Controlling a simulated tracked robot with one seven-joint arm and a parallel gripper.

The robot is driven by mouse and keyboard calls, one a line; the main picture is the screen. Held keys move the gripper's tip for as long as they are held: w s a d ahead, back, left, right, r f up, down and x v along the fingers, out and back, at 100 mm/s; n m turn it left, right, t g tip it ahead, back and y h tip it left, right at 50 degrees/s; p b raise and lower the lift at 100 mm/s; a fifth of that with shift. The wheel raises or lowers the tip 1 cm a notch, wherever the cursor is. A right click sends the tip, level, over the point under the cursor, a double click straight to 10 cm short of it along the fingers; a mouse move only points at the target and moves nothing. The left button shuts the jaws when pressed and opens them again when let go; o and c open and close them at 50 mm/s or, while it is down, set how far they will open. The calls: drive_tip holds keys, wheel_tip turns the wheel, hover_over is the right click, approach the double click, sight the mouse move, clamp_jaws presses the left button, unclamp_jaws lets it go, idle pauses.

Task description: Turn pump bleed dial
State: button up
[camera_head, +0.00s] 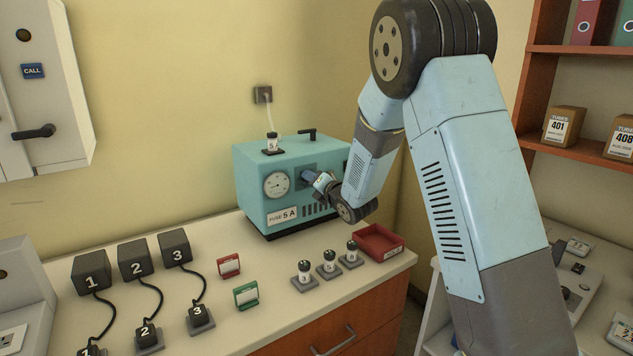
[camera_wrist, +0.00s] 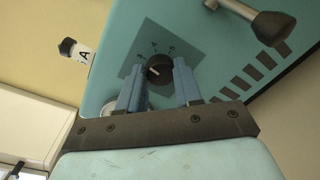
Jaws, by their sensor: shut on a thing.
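The pump (camera_head: 256,169) is a teal box on the counter by the back wall, with a round gauge (camera_head: 277,184) and a "FUSE 5 A" label on its front. The bleed dial (camera_wrist: 158,70) is a dark round knob with a pale pointer line on a grey plate (camera_wrist: 133,68) with markings. My gripper (camera_wrist: 157,76) has its two blue fingers on either side of the dial and is shut on it. In the head view my gripper (camera_head: 315,178) reaches the pump's front from the right, and my wrist hides the dial.
Several small capped bottles (camera_head: 329,262) and a red tray (camera_head: 379,242) stand on the counter before the pump. Numbered black blocks (camera_head: 132,259) with cords stand at left. A black lever (camera_head: 308,133) and a bottle (camera_head: 272,142) are on the pump's top.

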drive_tip(key=shift+f+n, duration=0.2)
drive_tip(key=shift+n, duration=0.6)
drive_tip(key=shift+s+f, duration=0.1)
drive_tip(key=o, duration=1)
drive_tip(key=shift+o, duration=0.2)
drive_tip(key=v, duration=1.3)
drive_tip(key=shift+s, duration=0.25)
drive_tip(key=shift+d, duration=0.15)
